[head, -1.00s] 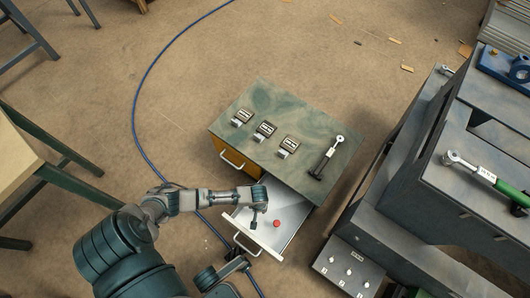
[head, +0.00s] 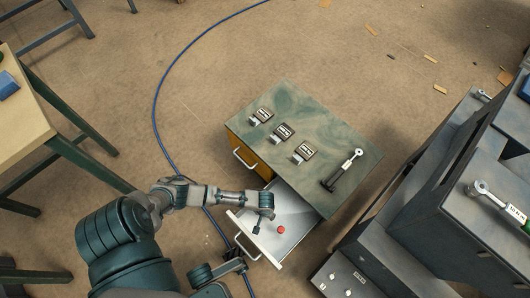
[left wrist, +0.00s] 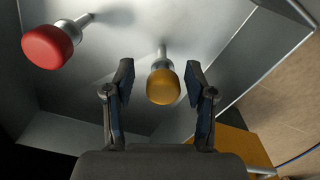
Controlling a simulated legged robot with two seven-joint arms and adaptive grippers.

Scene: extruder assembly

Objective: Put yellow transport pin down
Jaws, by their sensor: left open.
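The yellow transport pin (left wrist: 162,86) stands in the open drawer, its rounded yellow head between the fingers of my left gripper (left wrist: 160,72). The fingers are open, with a gap on both sides of the pin. In the head view my left gripper (head: 259,227) is over the open drawer (head: 296,240), and the yellow pin cannot be made out there. A red pin (left wrist: 48,46) is left of the gripper in the wrist view; its red head (head: 281,230) also shows in the head view.
The cabinet top (head: 310,130) carries several small metal blocks and a black-handled tool (head: 343,170). Dark machine housings (head: 450,200) stand close on the right. A wooden table (head: 20,115) is at the left. A blue cable (head: 157,90) crosses the open floor.

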